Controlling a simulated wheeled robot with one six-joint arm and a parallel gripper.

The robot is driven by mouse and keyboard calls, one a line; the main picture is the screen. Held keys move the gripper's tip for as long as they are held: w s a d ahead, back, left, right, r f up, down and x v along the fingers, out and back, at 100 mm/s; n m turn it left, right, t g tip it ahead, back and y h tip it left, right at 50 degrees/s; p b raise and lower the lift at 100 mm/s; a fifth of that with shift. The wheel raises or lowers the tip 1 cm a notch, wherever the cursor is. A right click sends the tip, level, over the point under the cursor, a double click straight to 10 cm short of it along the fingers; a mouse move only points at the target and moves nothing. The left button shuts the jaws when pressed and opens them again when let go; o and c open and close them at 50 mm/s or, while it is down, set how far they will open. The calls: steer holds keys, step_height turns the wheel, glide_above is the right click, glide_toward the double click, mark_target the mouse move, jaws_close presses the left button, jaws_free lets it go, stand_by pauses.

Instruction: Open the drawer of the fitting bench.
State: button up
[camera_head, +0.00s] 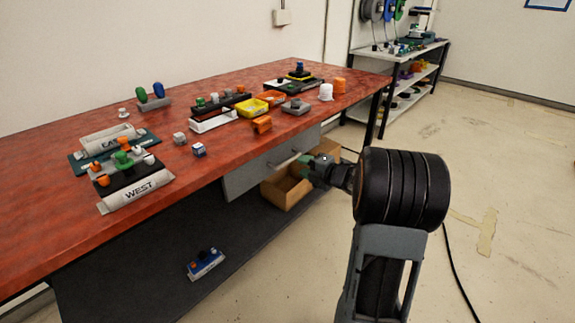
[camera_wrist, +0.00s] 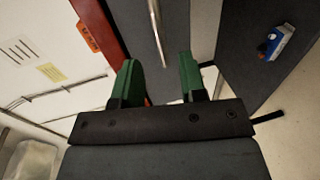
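The fitting bench (camera_head: 225,84) has a red top. Its grey drawer (camera_head: 248,176) sits under the front edge and looks shut. A thin, pale bar handle (camera_head: 285,159) runs along the drawer front; it also shows in the wrist view (camera_wrist: 157,32). My gripper (camera_head: 304,168) is just in front of the drawer, near the handle's right end. In the wrist view, its green fingers (camera_wrist: 157,75) are apart, with nothing held. The handle lies ahead, in line with the gap between them. Whether it reaches between the fingertips is unclear.
A cardboard box (camera_head: 285,190) is below the drawer. The floor at right is mostly clear.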

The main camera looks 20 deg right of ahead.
mark_target(289, 162)
steer(key=b+x, duration=0.1)
steer(key=x, duration=0.6)
steer(key=shift+w+a, duration=0.1)
steer(key=shift+w, duration=0.15)
jaws_close()
stand_by(0.3)
